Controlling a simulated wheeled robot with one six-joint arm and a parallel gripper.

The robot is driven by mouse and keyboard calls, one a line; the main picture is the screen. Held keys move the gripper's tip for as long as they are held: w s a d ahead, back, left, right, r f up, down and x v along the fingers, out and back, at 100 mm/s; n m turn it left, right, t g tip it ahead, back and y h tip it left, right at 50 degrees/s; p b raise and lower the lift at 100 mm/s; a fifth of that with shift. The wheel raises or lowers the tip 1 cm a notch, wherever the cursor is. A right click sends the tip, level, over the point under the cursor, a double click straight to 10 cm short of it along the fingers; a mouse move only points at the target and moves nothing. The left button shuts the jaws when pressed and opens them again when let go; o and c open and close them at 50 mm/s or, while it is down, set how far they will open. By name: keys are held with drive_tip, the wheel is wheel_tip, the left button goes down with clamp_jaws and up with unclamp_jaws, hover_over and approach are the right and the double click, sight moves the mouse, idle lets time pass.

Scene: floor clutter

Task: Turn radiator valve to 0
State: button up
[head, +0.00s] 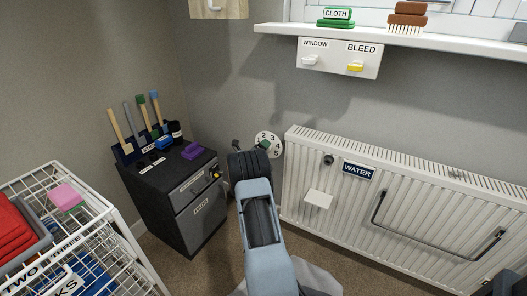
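The radiator valve dial (275,145) is a round white disc with black numbers. It is on the grey wall at the left end of the white radiator (400,210). My gripper (250,145) is in front of the dial's left side. Two dark finger ends stand apart, the left one against the wall and the right one overlapping the dial's middle. I cannot tell whether they touch the dial. No 0 is readable.
A dark cabinet (205,228) with tools on top stands left of my arm. A white wire rack (118,215) with a red bin is at the lower left. A WATER sign (359,170) and a bent dark bar (432,250) are on the radiator. A shelf (400,38) is above.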

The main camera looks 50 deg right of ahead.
drive_tip(key=shift+w+d, duration=0.15)
drive_tip(key=shift+d, duration=0.4)
drive_tip(key=c, duration=0.9)
